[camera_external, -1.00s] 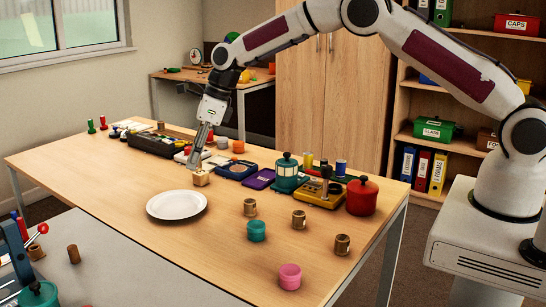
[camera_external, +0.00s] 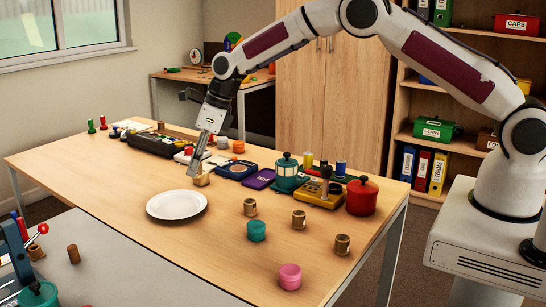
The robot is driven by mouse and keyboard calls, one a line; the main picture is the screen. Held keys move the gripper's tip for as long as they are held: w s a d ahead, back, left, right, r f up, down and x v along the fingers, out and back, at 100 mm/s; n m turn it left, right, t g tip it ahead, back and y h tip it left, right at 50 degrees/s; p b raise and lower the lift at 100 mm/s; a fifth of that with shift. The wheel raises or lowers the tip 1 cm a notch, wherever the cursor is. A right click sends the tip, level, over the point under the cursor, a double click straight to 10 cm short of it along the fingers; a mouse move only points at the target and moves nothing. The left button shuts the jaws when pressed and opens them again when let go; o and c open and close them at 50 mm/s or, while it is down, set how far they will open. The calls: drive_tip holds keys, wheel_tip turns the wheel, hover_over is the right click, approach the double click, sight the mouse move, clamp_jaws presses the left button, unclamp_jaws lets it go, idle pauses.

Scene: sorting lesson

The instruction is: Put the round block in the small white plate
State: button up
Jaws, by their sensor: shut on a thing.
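The small white plate (camera_external: 177,205) lies flat and empty on the wooden table, left of its middle. A small light-wood block (camera_external: 202,180) is just behind the plate's right rim, apart from it. Its shape is too small to make out fully. My gripper (camera_external: 195,172) points down at a slant and is shut on this block, at or very near the table top. The fingers hide part of the block.
A row of stamps, pads and pots, with a red pot (camera_external: 362,197), lines the back. The table left of the plate is clear.

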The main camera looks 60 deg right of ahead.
sight(197, 177)
drive_tip(key=shift+f, duration=2.1)
drive_tip(key=shift+f, duration=0.1)
drive_tip(key=shift+f, duration=1.75)
drive_tip(key=shift+f, duration=0.4)
drive_tip(key=o, duration=0.8)
drive_tip(key=shift+o, duration=0.2)
drive_tip(key=shift+s+r, duration=0.1)
drive_tip(key=shift+r, duration=0.65)
drive_tip(key=v, duration=1.1)
